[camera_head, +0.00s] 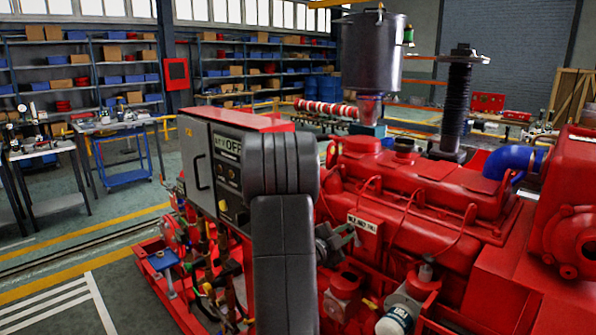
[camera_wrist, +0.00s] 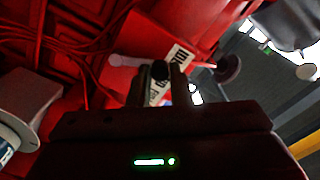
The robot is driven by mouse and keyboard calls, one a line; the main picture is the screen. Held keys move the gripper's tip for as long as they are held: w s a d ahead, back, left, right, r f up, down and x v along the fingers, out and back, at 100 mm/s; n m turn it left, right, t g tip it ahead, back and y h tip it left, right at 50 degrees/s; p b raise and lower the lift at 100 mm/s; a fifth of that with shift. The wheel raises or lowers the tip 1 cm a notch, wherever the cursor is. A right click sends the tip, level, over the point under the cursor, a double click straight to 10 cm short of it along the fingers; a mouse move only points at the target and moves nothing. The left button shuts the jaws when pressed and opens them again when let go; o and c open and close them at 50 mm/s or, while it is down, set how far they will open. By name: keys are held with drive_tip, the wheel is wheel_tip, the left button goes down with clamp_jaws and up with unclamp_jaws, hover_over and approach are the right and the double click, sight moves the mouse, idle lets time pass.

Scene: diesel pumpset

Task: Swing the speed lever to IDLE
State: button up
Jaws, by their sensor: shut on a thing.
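In the wrist view the two dark fingers of my gripper (camera_wrist: 160,80) stand on either side of a round black knob (camera_wrist: 160,70), shut on it. The knob appears to be the end of the speed lever; a pale bar (camera_wrist: 127,61) runs left from it on the red engine. A white label plate (camera_wrist: 182,55) lies behind the fingers, its lettering too small to read. In the head view my gripper (camera_head: 345,238) is at the near side of the red engine, just below the white label plate (camera_head: 363,223). The lever is hidden there.
A control cabinet (camera_head: 210,165) with a red top stands left of my arm, with pipes and valves below it. A white-ended filter (camera_head: 396,318) sticks out at the lower front. Thin red pipes (camera_head: 452,240) run along the engine. The floor at left is open.

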drive_tip(key=shift+w+a+f, duration=0.15)
drive_tip(key=shift+w+a, duration=0.05)
idle(0.3)
drive_tip(key=shift+w+a+f+b, duration=0.1)
drive_tip(key=shift+w+a+b, duration=0.05)
drive_tip(key=shift+b, duration=0.2)
drive_tip(key=o, duration=0.5)
drive_tip(key=b+v, duration=0.1)
drive_tip(key=v, duration=0.5)
idle(0.5)
